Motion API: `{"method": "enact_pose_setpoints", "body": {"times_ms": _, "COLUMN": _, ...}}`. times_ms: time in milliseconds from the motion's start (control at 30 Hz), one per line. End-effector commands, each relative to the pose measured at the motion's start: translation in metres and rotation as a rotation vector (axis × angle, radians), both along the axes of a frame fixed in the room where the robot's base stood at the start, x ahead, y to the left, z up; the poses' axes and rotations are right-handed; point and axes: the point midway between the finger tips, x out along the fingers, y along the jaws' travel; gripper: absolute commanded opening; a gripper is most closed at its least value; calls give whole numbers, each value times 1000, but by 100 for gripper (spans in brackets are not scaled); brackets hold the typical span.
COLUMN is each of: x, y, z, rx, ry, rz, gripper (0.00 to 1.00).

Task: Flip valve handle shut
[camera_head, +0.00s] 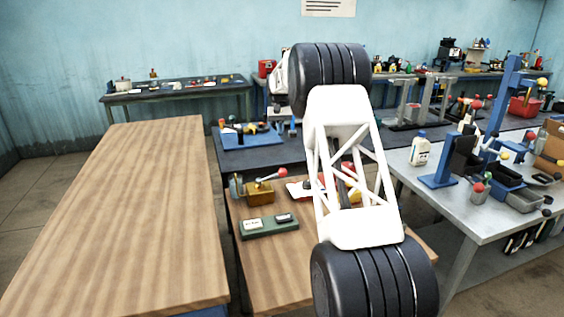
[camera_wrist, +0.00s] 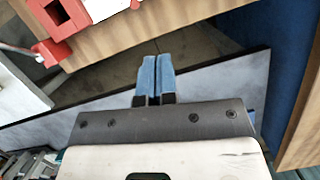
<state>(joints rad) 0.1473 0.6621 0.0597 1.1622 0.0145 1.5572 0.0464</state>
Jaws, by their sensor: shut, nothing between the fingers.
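My gripper (camera_wrist: 155,62) shows in the wrist view with its two blue fingers together and nothing between them. Behind the fingertips lie a grey gap and a wooden edge; they touch nothing that I can make out. In the head view my white and black arm hides the gripper. A lever with a red ball end (camera_head: 273,176) sticks up to the right from a brass-coloured block (camera_head: 259,193) on the small wooden table. It may be the valve handle, but I cannot be sure. The wrist view does not clearly show this lever.
A green tray (camera_head: 268,227) lies in front of the block. A long bare wooden table (camera_head: 130,215) is at left. A grey bench (camera_head: 440,195) at right holds a white bottle (camera_head: 420,150) and blue stands. The wrist view shows a red fixture (camera_wrist: 62,20) at upper left.

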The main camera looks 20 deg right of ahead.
Motion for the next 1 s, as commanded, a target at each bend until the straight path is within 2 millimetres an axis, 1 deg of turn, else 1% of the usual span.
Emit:
{"method": "enact_pose_setpoints", "body": {"times_ms": 367, "x": 0, "y": 0, "z": 0, "rx": 0, "ry": 0, "rz": 0, "gripper": 0}}
{"method": "enact_pose_setpoints", "body": {"times_ms": 567, "x": -1, "y": 0, "z": -5, "rx": 0, "ry": 1, "rz": 0, "gripper": 0}}
{"method": "enact_pose_setpoints", "body": {"times_ms": 767, "x": -6, "y": 1, "z": -21, "rx": 0, "ry": 1, "rz": 0, "gripper": 0}}
{"method": "enact_pose_setpoints", "body": {"times_ms": 1000, "x": -16, "y": 3, "z": -52, "rx": 0, "ry": 1, "rz": 0, "gripper": 0}}
